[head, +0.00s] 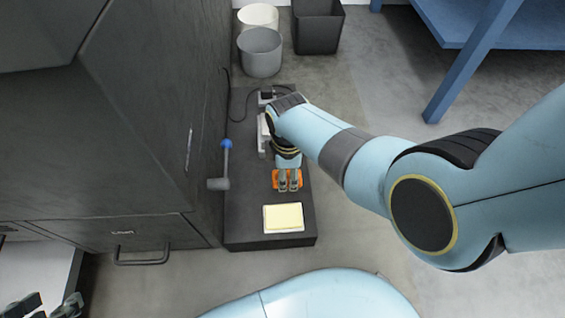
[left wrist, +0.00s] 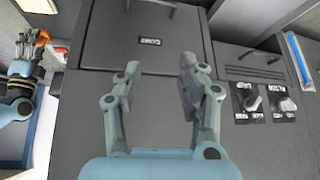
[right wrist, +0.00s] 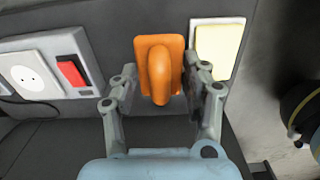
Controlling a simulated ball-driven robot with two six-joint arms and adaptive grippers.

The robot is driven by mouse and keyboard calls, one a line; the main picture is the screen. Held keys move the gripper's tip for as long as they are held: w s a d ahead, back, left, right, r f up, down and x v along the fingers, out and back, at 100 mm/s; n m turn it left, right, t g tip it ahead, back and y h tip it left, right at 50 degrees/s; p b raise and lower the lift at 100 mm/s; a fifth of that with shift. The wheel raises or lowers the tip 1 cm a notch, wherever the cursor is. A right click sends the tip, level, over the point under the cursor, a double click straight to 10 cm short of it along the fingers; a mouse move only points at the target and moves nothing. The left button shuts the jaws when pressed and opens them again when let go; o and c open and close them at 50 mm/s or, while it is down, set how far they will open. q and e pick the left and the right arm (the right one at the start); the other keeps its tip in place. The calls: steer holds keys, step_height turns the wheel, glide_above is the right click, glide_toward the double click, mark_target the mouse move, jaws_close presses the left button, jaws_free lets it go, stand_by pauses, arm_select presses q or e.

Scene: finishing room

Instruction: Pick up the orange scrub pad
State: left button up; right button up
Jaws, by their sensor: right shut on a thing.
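The orange scrub pad (right wrist: 175,47) has a flat rectangular base and a raised rounded grip, seen close in the right wrist view. In the head view, parts of the pad (head: 301,180) show around my right fingertips, over the dark bench top. I cannot tell whether the pad touches the bench. My left gripper (left wrist: 158,75) is open and empty in front of a dark cabinet door.
Dark cabinets (head: 130,110) stand at left. Buckets (head: 261,53) and a blue table (head: 470,70) are behind.

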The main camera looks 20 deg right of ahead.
steer(key=shift+s+d+r+p, duration=0.15)
steer(key=shift+s+r+p, duration=0.5)
steer(key=shift+r+p, duration=0.1)
arm_select(q)
step_height(320, 180, up, 4)
steer(key=s+g+p, duration=0.2)
steer(key=g, duration=0.1)
arm_select(e)
steer(key=shift+s+d+r, duration=0.2)
steer(key=shift+s+r, duration=0.55)
steer(key=shift+r, duration=0.05)
arm_select(q)
steer(key=s+a+f+g+y+p, duration=0.1)
steer(key=s+a+f+g+p, duration=0.1)
steer(key=f, duration=0.5)
steer(key=shift+s+a+g+p, duration=0.3)
steer(key=shift+s+a+p, duration=0.25)
steer(key=shift+s+p, duration=1.05)
arm_select(e)
steer(key=shift+s+d+r, duration=0.15)
steer(key=shift+s+r, duration=0.15)
steer(key=shift+s, duration=0.6)
steer(key=shift+s+d+r, duration=0.2)
steer(key=shift+s+r, duration=0.1)
steer(key=shift+s, duration=0.55)
steer(key=shift+s+d+r, duration=0.15)
steer(key=shift+s+r, duration=0.15)
steer(key=shift+s, duration=0.6)
